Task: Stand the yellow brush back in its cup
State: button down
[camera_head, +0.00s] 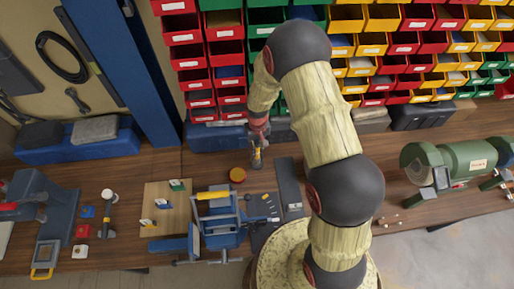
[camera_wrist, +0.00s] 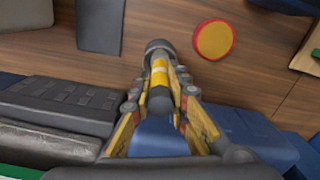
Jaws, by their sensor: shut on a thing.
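My gripper (camera_head: 257,150) hangs over the back of the bench, left of my arm's links in the head view. In the wrist view my gripper (camera_wrist: 162,82) is shut on the yellow brush (camera_wrist: 160,68), a yellow shaft with a lighter band and a dark near end. A dark grey round piece (camera_wrist: 157,46) shows at its far end; I cannot tell whether this is the brush's head or the cup. A round yellow thing with a red rim (camera_wrist: 213,39) is apart from the brush; it also shows in the head view (camera_head: 237,174). I cannot identify a cup for certain.
Bins (camera_head: 213,60) fill the back wall. A blue vice-like device (camera_head: 222,215) and a wooden board (camera_head: 167,205) stand in front. A dark flat plate (camera_head: 289,185) lies right of my gripper; a green grinder (camera_head: 455,162) stands far right.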

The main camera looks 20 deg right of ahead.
jog(key=c, duration=1.7)
grip_release()
jog(key=shift+o, duration=0.3)
notch_tip(320, 180, up, 12)
